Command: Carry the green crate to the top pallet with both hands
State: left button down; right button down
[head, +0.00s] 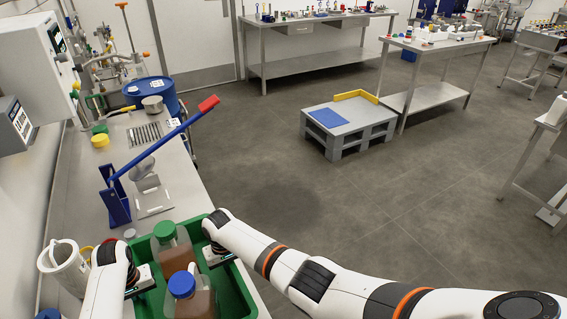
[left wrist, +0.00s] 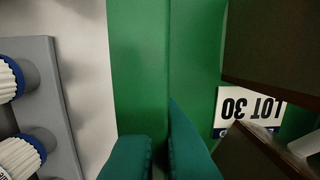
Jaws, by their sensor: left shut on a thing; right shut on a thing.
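The green crate (head: 239,297) is at the bottom of the head view, on the steel counter as far as I can tell. It holds a green-capped bottle (head: 173,250) and a blue-capped bottle (head: 190,293), both with brown contents. My left gripper (head: 140,284) is shut on the crate's left wall. My right gripper (head: 215,257) is shut on its right wall; its fingertips are mostly hidden. In the left wrist view my left fingers (left wrist: 160,150) are at the green crate wall (left wrist: 140,60). The grey pallet stack (head: 348,130) stands on the floor further off.
A blue sheet (head: 328,117) and a yellow edge piece (head: 356,95) are on the pallet top. A steel table (head: 436,47) is beside the pallets. Open floor (head: 300,190) lies between.

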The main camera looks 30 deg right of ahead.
aim_at(359, 109)
jog(key=z, duration=4.1)
jog(key=i+l, duration=0.1)
jog(key=i, duration=0.45)
jog(key=i+u, duration=0.2)
jog(key=u, duration=0.15)
jog(key=i+u, duration=0.2)
jog(key=u, duration=0.15)
jog(key=i+u, duration=0.2)
jog(key=u, duration=0.15)
jog(key=i+j+u, duration=0.1)
jog(key=i+u, duration=0.4)
jog(key=u, duration=0.2)
jog(key=i+u, duration=0.35)
jog(key=k, duration=0.05)
